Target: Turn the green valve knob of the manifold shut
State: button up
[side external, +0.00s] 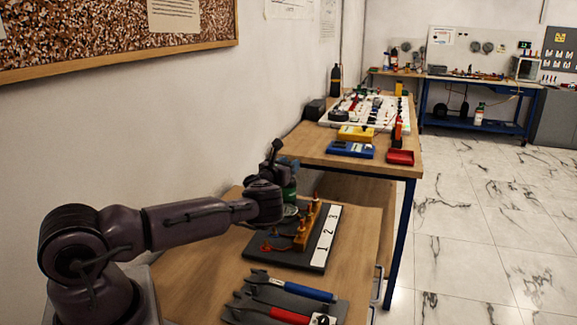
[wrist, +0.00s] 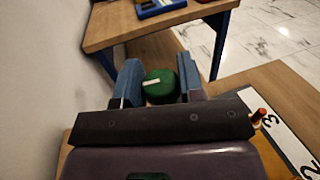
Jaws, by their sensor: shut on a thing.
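The green valve knob (wrist: 161,87) has a white pointer line, which lies roughly crosswise in the wrist view. My gripper (wrist: 159,76) has its blue fingers on either side of the knob and is shut on it. In the side view my gripper (side external: 284,174) is over the far left of the manifold board (side external: 262,254), and a green part (side external: 290,190) shows beneath it. The brass manifold block (side external: 306,228) stands on the dark board beside a white strip (side external: 325,236) numbered 1, 2, 3. My wrist hides part of the knob's surroundings.
A second wooden table (side external: 365,165) behind holds meters and a red tray (side external: 400,157). A wall stands close on the left.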

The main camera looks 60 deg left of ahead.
jog(key=m+t+h, duration=0.1)
jog(key=m+h, duration=0.1)
jog(key=h, duration=0.1)
jog(key=m+t+h, duration=0.1)
jog(key=m+h, duration=0.1)
jog(key=h, duration=0.1)
jog(key=shift+s+a, duration=0.1)
jog(key=shift+m+h, duration=1.6)
jog(key=shift+h, duration=1.2)
jog(key=o, duration=0.9)
jog(key=s, duration=0.4)
jog(key=s+a, duration=0.1)
jog(key=s, duration=0.6)
jog(key=shift+s+a, duration=0.2)
jog(key=shift+s, duration=0.15)
